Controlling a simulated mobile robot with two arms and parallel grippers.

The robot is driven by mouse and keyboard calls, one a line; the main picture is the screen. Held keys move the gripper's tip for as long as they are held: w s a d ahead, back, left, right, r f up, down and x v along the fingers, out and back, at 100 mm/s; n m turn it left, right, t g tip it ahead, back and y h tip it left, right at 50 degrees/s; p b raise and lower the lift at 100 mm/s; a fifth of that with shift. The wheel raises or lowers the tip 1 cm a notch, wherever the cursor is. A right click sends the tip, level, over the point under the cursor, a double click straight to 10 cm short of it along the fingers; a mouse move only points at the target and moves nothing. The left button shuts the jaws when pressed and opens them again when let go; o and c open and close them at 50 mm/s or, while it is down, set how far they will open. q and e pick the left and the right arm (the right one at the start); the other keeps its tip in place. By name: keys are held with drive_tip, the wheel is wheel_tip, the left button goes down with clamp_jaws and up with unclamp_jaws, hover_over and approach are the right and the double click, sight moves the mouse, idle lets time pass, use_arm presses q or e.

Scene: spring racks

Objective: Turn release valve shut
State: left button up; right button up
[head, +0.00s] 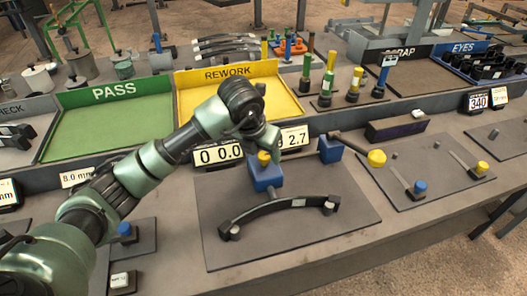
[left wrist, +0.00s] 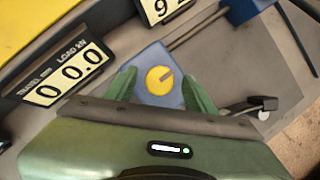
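The release valve appears to be the round yellow knob (left wrist: 160,79) with a dark slot line, on top of a blue block (left wrist: 150,62). In the head view the knob (head: 264,158) shows just below my left gripper (head: 263,146), and the block (head: 266,178) stands on a dark grey plate. In the left wrist view my left gripper's green fingers (left wrist: 159,80) are apart, one on each side of the knob, with visible gaps. Whether they touch the block is unclear. My right gripper is not in view.
A curved black leaf spring (head: 285,205) lies in front of the block. A second blue block (head: 330,148) and a yellow-ended lever (head: 376,158) are to the right. A display (head: 218,154) reading 00.0 stands behind. Green PASS (head: 110,120) and yellow REWORK (head: 195,95) trays lie beyond.

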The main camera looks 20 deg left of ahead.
use_arm(q)
clamp_jaws()
drive_tip(key=m+b, duration=0.1)
drive_tip(key=m+h+b, duration=0.1)
drive_tip(key=m+b, duration=0.1)
drive_tip(key=shift+w+a+f, duration=0.15)
drive_tip(key=shift+a, duration=0.05)
drive_tip(key=m+g+h+b, duration=0.1)
drive_tip(key=m+b, duration=0.1)
drive_tip(key=m, duration=0.2)
drive_tip(key=shift+h, duration=0.3)
drive_tip(key=m+g+b, duration=0.1)
drive_tip(key=m, duration=0.3)
drive_tip(key=shift+w+r+m+g+h+b, duration=0.2)
drive_tip(key=shift+m+g+h+b, duration=0.1)
drive_tip(key=shift+g+h+b, duration=0.1)
drive_tip(key=m+g, duration=0.1)
drive_tip(key=m, duration=0.2)
drive_tip(key=shift+m, duration=0.3)
drive_tip(key=shift+w+m+g+b, duration=0.1)
drive_tip(key=shift+m+g+b, duration=0.2)
drive_tip(key=shift+m+g, duration=0.75)
drive_tip(key=shift+m+t, duration=0.35)
drive_tip(key=shift+m, duration=0.1)
